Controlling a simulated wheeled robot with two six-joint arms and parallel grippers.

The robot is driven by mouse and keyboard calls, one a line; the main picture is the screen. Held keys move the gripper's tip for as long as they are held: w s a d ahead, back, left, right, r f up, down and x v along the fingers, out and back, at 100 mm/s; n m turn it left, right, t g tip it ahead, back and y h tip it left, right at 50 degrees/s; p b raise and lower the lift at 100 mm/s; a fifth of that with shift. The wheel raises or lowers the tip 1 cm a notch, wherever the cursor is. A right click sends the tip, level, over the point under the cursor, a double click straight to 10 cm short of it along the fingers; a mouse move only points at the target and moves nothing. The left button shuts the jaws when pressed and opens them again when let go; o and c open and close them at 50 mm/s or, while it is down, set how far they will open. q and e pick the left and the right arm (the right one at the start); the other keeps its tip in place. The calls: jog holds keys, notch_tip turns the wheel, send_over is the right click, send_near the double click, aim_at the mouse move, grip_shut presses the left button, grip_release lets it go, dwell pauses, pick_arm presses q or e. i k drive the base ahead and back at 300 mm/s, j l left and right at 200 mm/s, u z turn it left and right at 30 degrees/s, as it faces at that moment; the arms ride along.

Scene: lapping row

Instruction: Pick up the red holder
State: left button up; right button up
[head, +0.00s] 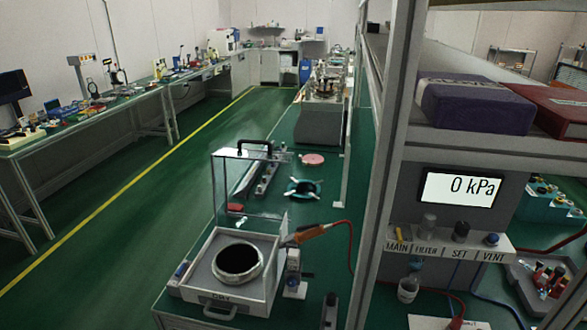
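No object is clearly a red holder. A round pinkish-red piece (312,159) lies flat on the green bench, behind a dark green ring-shaped piece with arms (303,188). A small red piece (235,207) shows through the clear cover over the front machine. I cannot tell whether either one is the holder. Neither of my grippers is in view.
A white machine (225,271) with a dark round opening stands at the bench's near end, under a clear cover with a black handle (254,145). A grey post (392,150) and shelf block the right. An open green aisle (130,220) runs at left.

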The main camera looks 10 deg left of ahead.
aim_at(548, 289)
jog(key=l+z, duration=0.75)
jog(key=i+l+z, duration=0.15)
jog(key=l+z, duration=0.25)
jog(key=i+l+u, duration=0.1)
